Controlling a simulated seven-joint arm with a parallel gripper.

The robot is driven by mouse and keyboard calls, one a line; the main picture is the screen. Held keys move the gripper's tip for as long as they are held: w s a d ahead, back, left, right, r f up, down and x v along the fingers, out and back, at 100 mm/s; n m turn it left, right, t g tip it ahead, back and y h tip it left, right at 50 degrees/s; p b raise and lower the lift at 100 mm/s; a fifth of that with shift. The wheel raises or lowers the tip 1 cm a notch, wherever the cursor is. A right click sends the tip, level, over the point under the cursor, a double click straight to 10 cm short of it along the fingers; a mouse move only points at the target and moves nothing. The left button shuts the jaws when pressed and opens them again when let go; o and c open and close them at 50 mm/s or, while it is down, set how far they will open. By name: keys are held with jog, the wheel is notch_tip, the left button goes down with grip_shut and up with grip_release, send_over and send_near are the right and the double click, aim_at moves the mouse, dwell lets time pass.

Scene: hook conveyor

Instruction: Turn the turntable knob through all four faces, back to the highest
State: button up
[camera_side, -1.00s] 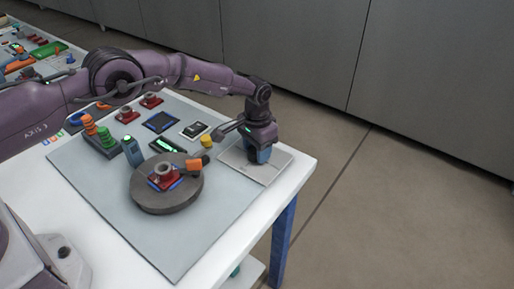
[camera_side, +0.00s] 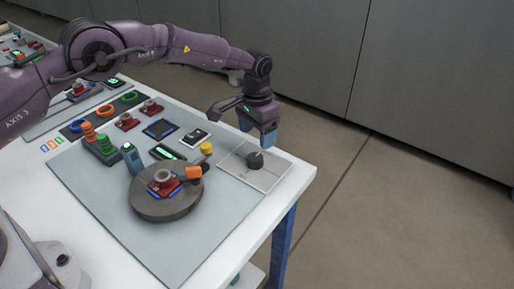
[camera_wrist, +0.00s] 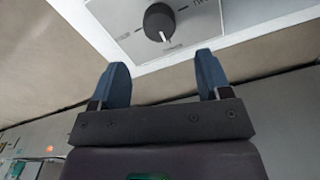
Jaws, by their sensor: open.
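The dark round knob (camera_side: 255,160) stands on a pale square plate (camera_side: 270,178) at the table's right corner. The wrist view shows the knob (camera_wrist: 158,20) at the top, with a white pointer line towards the picture's lower edge and lettering on the plate, too small to read surely. My gripper (camera_side: 258,132) is open and empty above the knob, apart from it. In the wrist view its two blue fingers (camera_wrist: 161,65) are spread wide. The grey round turntable (camera_side: 150,207) carries a red part (camera_side: 158,188) with a grey ring, and an orange piece beside it.
A blue-grey upright box (camera_side: 131,158), green and orange stacked pieces (camera_side: 103,146), a yellow piece (camera_side: 206,147) and flat dark and white devices stand around the turntable. The mat's front is clear. The table edge lies close to the knob's plate.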

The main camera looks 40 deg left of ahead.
aim_at(255, 157)
notch_tip(255, 157, up, 5)
jog(key=shift+r, duration=0.15)
dwell(1.9)
jog(key=f+m, duration=0.2)
jog(key=f, duration=0.2)
jog(key=f+m, duration=0.2)
jog(key=f, duration=0.2)
jog(key=f+m, duration=0.2)
jog(key=f, duration=0.3)
jog(key=shift+s+a+f, duration=0.1)
jog(key=shift+s, duration=0.2)
jog(key=c, duration=0.9)
